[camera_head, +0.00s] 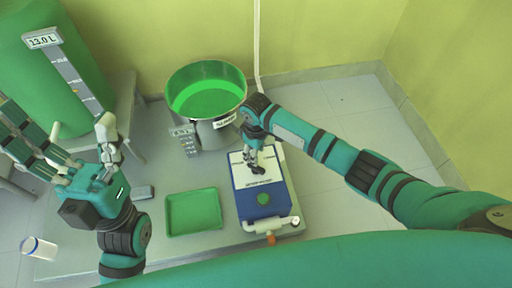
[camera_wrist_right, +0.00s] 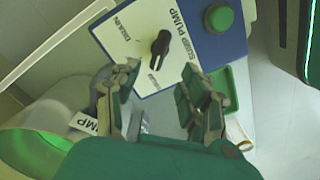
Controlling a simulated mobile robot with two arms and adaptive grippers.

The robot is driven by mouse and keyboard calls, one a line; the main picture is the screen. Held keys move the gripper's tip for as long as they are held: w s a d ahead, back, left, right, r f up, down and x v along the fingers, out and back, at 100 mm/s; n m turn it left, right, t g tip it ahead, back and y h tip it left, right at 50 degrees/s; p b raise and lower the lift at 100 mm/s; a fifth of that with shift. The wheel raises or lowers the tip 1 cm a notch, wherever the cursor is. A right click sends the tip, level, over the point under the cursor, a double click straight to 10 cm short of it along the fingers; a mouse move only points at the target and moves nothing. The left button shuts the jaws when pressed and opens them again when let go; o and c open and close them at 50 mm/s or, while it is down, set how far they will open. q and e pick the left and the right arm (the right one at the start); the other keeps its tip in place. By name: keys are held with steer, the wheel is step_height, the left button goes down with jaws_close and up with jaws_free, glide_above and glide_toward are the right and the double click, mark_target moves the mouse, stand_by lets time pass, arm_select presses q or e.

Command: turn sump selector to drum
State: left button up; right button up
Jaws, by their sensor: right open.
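The sump pump box (camera_head: 265,205) is blue with a white panel, a green round button (camera_wrist_right: 219,18) and a black selector knob (camera_wrist_right: 160,43). The knob also shows in the head view (camera_head: 257,169). Printed labels lie around it; the small ones are hard to read. In the right wrist view the knob's narrow end points down and slightly left. My right gripper (camera_wrist_right: 160,92) is open and empty, its fingers apart from the knob and short of it in that view. My left gripper (camera_head: 72,150) has its fingers spread at the left, away from the box.
A green-filled sump vessel (camera_head: 206,95) stands behind the box. A green tray (camera_head: 193,212) lies to the box's left. A large green tank (camera_head: 45,60) with a scale stands at back left.

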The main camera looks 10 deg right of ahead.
steer(key=shift+r, duration=1.35)
steer(key=shift+a, duration=0.1)
